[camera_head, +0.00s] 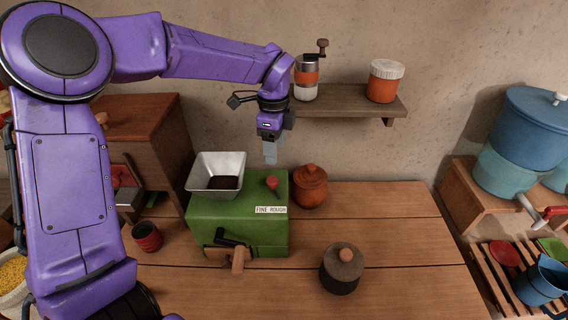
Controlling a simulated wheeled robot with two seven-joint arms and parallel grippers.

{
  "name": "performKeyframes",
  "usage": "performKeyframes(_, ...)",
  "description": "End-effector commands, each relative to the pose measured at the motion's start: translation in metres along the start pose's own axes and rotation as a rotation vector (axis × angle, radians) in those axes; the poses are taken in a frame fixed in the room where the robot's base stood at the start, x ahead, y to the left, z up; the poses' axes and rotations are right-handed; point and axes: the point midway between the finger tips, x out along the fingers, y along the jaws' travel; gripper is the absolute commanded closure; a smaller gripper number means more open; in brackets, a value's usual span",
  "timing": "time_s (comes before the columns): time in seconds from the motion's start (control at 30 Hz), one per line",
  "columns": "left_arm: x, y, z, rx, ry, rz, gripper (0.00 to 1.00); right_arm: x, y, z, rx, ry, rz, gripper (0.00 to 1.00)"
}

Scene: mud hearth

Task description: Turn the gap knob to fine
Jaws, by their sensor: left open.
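The gap knob (272,182) is small and red, on top of a green grinder box (238,232) at its right rear. A white label (271,210) on the box's front edge reads FINE at the left and ROUGH at the right. Which word the knob points to is too small to tell. My left gripper (270,158) points down, open and empty, a little above the knob and apart from it. My right gripper is out of view.
A metal hopper (217,163) with dark contents sits on the box, left of the knob. A crank (232,252) is at its front. A lidded clay jar (310,185) stands close at the right. A dark lidded pot (341,268) stands on the table, which is clear farther right.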

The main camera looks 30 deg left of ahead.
Motion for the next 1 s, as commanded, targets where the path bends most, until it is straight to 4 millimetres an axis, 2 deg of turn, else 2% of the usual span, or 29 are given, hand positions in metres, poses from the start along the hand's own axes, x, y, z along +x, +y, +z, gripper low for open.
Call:
performKeyframes(0.13,0.027,0.005,0.002,0.001,0.0,0.003,0.37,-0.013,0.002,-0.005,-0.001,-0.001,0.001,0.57)
performKeyframes(0.3,0.068,-0.001,0.0,0.0,-0.003,0.009,0.37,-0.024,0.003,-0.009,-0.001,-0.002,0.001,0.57)
performKeyframes(0.4,0.085,-0.004,-0.001,0.0,-0.004,0.01,0.37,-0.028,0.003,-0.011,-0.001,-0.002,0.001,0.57)
performKeyframes(0.53,0.096,-0.005,-0.001,-0.001,-0.003,0.009,0.37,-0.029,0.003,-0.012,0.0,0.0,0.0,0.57)
performKeyframes(0.77,0.097,-0.005,-0.001,-0.001,-0.002,0.007,0.37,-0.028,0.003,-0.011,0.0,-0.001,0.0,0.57)
performKeyframes(0.93,0.097,-0.005,-0.001,-0.001,-0.002,0.008,0.9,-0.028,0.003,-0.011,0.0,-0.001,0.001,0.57)
performKeyframes(0.97,0.097,-0.005,-0.001,-0.001,-0.002,0.009,0.94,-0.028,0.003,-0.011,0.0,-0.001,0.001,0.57)
performKeyframes(1.0,0.098,-0.004,-0.001,-0.001,-0.002,0.009,0.93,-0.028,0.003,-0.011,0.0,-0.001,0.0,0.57)
